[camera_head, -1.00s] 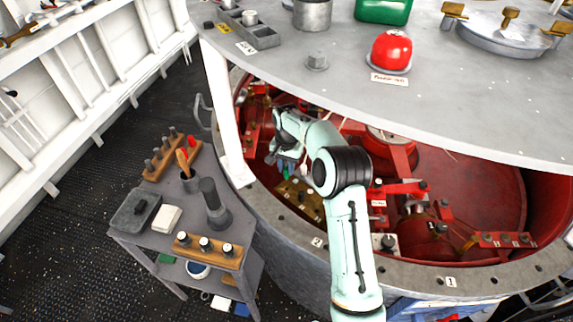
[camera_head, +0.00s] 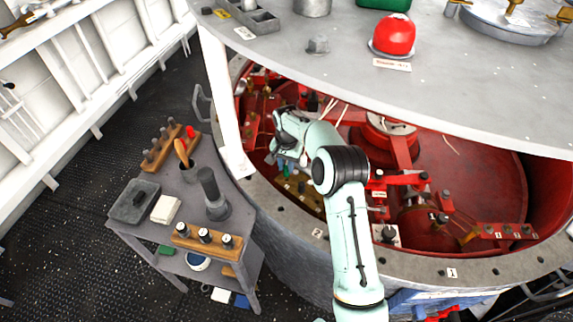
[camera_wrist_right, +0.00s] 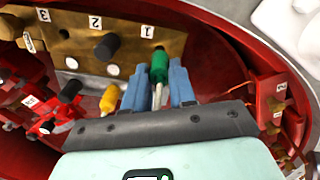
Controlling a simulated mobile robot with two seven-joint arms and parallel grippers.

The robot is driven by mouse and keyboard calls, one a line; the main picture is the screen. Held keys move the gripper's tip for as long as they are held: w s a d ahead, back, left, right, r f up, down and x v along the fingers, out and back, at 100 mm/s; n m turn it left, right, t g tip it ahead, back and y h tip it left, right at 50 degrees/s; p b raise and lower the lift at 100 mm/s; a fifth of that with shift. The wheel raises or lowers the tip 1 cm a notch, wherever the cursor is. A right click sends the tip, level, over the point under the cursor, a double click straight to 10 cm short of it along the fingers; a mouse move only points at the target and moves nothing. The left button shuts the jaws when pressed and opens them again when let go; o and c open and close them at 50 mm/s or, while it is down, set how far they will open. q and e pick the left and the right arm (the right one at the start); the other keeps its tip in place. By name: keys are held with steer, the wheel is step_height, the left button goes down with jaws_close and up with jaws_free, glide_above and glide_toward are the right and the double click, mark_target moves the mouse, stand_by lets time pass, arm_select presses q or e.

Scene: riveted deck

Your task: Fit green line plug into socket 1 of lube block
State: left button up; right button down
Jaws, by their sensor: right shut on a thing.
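The lube block (camera_wrist_right: 65,42) is a brass-coloured block with labels 1, 2 and 3. In the head view its edge (camera_head: 312,205) shows below my right gripper. The green line plug (camera_wrist_right: 158,66) is between the blue fingers of my right gripper (camera_wrist_right: 159,84), which is shut on it. The plug's far end is just below label 1 (camera_wrist_right: 147,31). Socket 1 is hidden behind the plug, and I cannot tell whether they touch. A black plug (camera_wrist_right: 106,47) stands at position 2. The right gripper also shows in the head view (camera_head: 286,164). My left gripper is not in view.
A yellow plug (camera_wrist_right: 110,98) and a black-ended fitting (camera_wrist_right: 71,91) are near the gripper. The red tub wall (camera_wrist_right: 225,60) curves close by on the right. The grey deck plate (camera_head: 450,90) overhangs the tub. A tool cart (camera_head: 180,218) stands at the left.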

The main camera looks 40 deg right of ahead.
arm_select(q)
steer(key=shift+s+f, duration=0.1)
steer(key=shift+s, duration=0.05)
arm_select(e)
steer(key=shift+f, duration=1.3)
stand_by(1.0)
steer(key=c, duration=0.8)
jaws_free()
steer(key=shift+c, duration=0.2)
step_height(320, 180, up, 12)
steer(key=shift+p, duration=0.4)
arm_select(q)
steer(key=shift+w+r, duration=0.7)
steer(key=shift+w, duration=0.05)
